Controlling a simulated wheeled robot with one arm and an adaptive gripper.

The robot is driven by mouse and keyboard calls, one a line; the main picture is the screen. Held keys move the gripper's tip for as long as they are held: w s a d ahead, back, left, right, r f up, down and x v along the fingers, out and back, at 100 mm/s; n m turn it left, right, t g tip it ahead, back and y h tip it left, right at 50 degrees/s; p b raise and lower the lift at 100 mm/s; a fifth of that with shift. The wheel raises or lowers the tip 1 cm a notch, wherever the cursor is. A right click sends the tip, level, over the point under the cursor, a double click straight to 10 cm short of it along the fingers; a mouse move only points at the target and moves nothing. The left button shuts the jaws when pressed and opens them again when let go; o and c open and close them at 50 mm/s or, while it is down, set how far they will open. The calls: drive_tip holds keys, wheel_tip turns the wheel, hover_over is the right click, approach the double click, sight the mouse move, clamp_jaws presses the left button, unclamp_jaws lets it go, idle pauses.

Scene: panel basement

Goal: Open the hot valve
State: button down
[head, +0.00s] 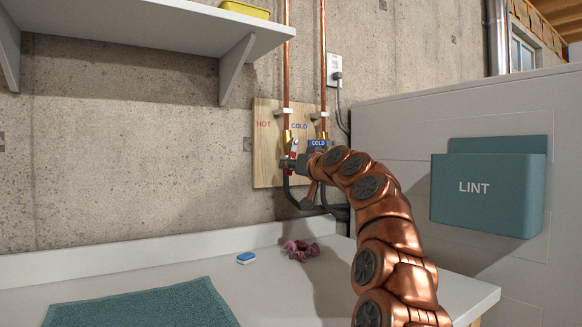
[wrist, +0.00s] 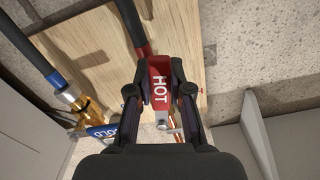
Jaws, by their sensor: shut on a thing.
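The hot valve has a red lever marked HOT (wrist: 159,84), seen between the two dark fingers of my gripper (wrist: 158,76) in the wrist view. My gripper is shut on this lever. In the head view my gripper (head: 290,163) is at the hot valve, under the left copper pipe, and a bit of red (head: 292,155) shows there. Much of the valve body is hidden by the fingers. The lever looks roughly in line with the red-banded hose (wrist: 142,46) in the wrist view.
The cold valve's blue lever (head: 318,143) is close on the right, sideways across its pipe. Both valves are in front of a wooden board (head: 267,118). A shelf (head: 150,30) hangs upper left. A teal LINT bin (head: 485,190) is right. The counter (head: 262,285) holds small items.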

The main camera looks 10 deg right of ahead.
drive_tip(key=c, duration=1)
unclamp_jaws()
drive_tip(key=shift+c, duration=0.2)
drive_tip(key=shift+s, duration=0.1)
drive_tip(key=v, duration=1.2)
